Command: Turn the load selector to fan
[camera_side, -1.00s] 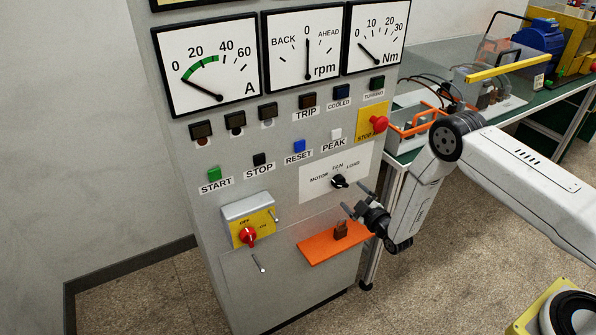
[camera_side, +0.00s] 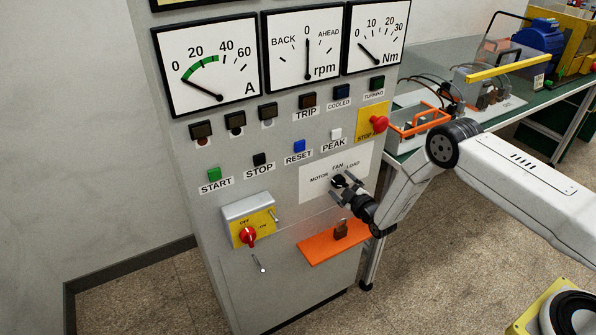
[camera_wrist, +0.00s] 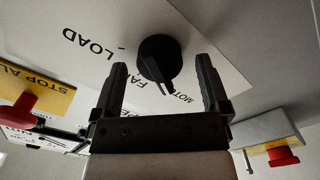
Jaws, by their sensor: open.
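The load selector is a black rotary knob (camera_side: 338,181) on a white plate (camera_side: 312,190) marked MOTOR, FAN and LOAD. In the wrist view the knob (camera_wrist: 158,57) appears with its lettering upside down, and its pointer end faces down and slightly right, toward the MOTOR lettering. My gripper (camera_side: 344,190) is at the selector in the side view and partly covers it. In the wrist view my gripper (camera_wrist: 161,66) is open, with one finger on each side of the knob and visible gaps to both. The FAN lettering is partly hidden behind my gripper there.
A red stop button (camera_side: 379,124) on a yellow plate sits above right of the selector. A red rotary switch (camera_side: 248,236) is at lower left. An orange shelf (camera_side: 325,249) with a brown padlock-like piece (camera_side: 341,230) lies below my gripper.

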